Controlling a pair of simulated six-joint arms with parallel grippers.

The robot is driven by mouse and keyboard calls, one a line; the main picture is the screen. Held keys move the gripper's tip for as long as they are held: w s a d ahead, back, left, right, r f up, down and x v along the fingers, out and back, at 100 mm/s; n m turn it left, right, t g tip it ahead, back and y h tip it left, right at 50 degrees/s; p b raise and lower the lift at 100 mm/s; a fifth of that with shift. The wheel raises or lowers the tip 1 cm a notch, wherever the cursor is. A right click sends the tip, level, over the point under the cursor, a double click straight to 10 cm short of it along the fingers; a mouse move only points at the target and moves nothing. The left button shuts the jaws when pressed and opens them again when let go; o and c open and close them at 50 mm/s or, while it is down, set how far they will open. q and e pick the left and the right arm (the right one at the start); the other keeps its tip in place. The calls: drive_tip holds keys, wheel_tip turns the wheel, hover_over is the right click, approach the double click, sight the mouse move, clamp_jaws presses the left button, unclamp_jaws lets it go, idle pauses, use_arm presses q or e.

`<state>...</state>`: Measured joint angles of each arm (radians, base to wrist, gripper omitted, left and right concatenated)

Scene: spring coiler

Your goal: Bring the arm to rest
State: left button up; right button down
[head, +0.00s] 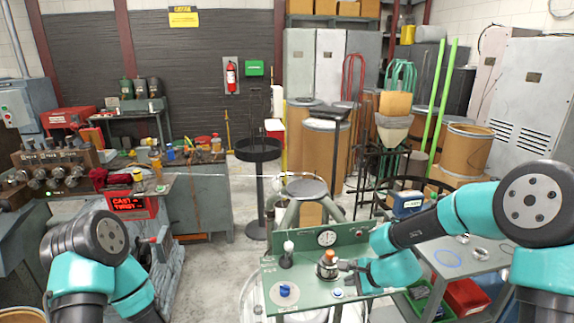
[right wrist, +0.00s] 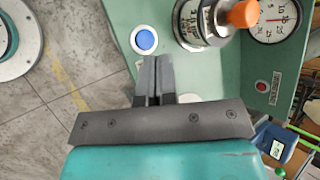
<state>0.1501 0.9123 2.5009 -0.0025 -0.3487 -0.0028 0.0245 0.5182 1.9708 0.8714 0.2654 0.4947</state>
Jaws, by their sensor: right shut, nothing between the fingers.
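My right gripper (head: 345,265) is shut and empty. In the head view it sits just above the green bench (head: 275,275), close to a metal fixture with an orange top (head: 328,262). In the right wrist view its two dark fingers (right wrist: 153,75) are pressed together over the green bench (right wrist: 120,15), just below a blue button (right wrist: 145,40). The orange-topped fixture (right wrist: 195,22) is ahead and to the right of the fingertips, apart from them. My left arm (head: 90,250) is folded at the lower left; its gripper cannot be made out.
A round dial (head: 327,238) stands on the bench's back panel. A dark-based knob with a white top (head: 288,250) and a blue button (head: 284,290) are on the bench. A grey side table (head: 450,255) is at the right. Open floor (head: 215,265) lies left of the bench.

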drive_tip(key=s+d+f+n+h, duration=0.2)
drive_tip(key=s+d+f, duration=0.2)
drive_tip(key=d+f, duration=0.2)
drive_tip(key=s+a+f+n+g, duration=0.2)
drive_tip(key=s+f+n, duration=0.4)
drive_tip(key=s+f, duration=0.3)
drive_tip(key=s+a+f+n+g, duration=0.2)
drive_tip(key=s+f+n, duration=0.4)
drive_tip(key=s+f, duration=0.3)
drive_tip(key=shift+s+g, duration=0.4)
drive_tip(key=shift+a, duration=0.1)
